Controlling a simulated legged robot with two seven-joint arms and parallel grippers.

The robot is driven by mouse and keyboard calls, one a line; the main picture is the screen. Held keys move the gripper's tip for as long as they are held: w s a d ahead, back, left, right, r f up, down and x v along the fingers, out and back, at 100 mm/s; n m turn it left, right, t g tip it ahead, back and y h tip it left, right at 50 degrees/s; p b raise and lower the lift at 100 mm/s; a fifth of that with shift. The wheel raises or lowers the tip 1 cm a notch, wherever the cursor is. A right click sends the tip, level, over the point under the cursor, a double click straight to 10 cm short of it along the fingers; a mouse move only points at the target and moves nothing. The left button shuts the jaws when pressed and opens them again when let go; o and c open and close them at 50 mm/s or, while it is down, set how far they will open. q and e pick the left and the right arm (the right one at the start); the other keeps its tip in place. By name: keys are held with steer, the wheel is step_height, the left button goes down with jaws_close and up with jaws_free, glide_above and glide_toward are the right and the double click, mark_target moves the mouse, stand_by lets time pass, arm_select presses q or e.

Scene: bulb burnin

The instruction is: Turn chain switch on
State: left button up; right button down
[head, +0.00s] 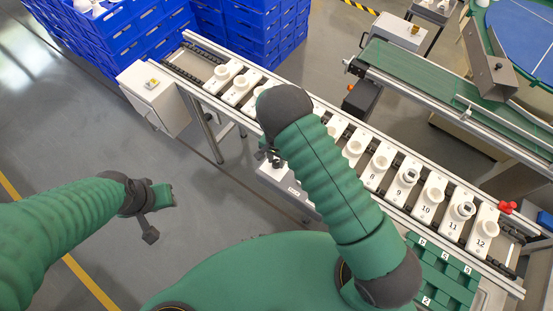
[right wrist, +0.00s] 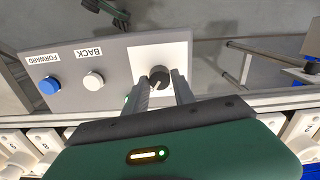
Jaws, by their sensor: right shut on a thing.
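The chain switch is a dark round knob (right wrist: 159,76) on a white square plate (right wrist: 178,50) of a grey control panel (right wrist: 115,60) in the right wrist view. My right gripper (right wrist: 160,88) is shut on the knob, with one finger on each side of it. A pale mark shows on the knob; its exact angle is hard to read. In the head view my right arm hides most of the panel and the knob, and my right gripper (head: 272,157) shows only in part. My left gripper (head: 160,200) hangs over the floor at the left; its finger opening is unclear.
A blue FORWARD button (right wrist: 49,86) and a white BACK button (right wrist: 93,80) sit on the same panel. The conveyor (head: 330,128) carries numbered white holders, some with bulbs. A white box with a yellow-based button (head: 152,84) stands at its left end. Blue crates (head: 115,35) stand behind.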

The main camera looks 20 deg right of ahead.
mark_target(276, 161)
steer(key=c, duration=1.4)
jaws_free()
steer(key=shift+w+r, duration=0.15)
steer(key=shift+w, duration=0.1)
steer(key=shift+c, duration=0.2)
steer(key=o, duration=0.4)
steer(key=shift+s+a, duration=0.1)
steer(key=shift+s, duration=0.1)
step_height(276, 161, up, 17)
steer(key=shift+f+b, duration=0.2)
steer(key=shift+b, duration=0.55)
